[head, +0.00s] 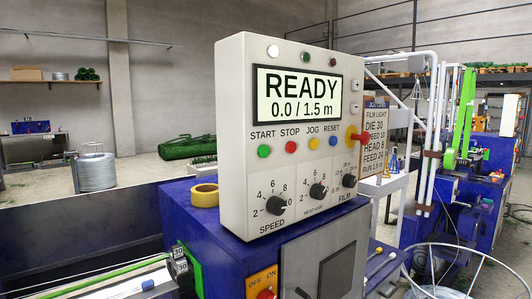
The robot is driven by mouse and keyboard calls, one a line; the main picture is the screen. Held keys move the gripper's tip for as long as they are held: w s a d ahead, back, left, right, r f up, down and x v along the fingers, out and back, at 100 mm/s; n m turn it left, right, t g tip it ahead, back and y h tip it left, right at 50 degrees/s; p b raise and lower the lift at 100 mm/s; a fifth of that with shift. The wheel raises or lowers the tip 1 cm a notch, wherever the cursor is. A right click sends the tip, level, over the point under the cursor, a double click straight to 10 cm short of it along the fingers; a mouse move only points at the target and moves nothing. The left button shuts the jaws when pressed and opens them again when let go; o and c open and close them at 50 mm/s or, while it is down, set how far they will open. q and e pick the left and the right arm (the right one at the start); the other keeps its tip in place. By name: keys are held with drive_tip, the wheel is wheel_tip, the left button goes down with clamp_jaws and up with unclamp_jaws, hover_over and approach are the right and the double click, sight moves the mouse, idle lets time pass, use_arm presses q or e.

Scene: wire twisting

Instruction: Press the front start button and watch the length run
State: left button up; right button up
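The control box (232,130) is cream coloured and stands on a blue machine cabinet (190,222). Its display (297,95) reads "READY" and "0.0 / 1.5 m". The green START button (264,151) is at the left of the button row on the front face. To its right are the red STOP button (291,146), the orange JOG button (314,143) and the blue RESET button (333,141). Neither of my grippers shows in the head view.
Speed, middle and film knobs (275,206) sit below the buttons. A yellow tape roll (205,195) lies on the cabinet beside the box. A red-and-orange off/on switch (264,292) is low on the cabinet. White posts (431,130) and a wire coil frame stand at right.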

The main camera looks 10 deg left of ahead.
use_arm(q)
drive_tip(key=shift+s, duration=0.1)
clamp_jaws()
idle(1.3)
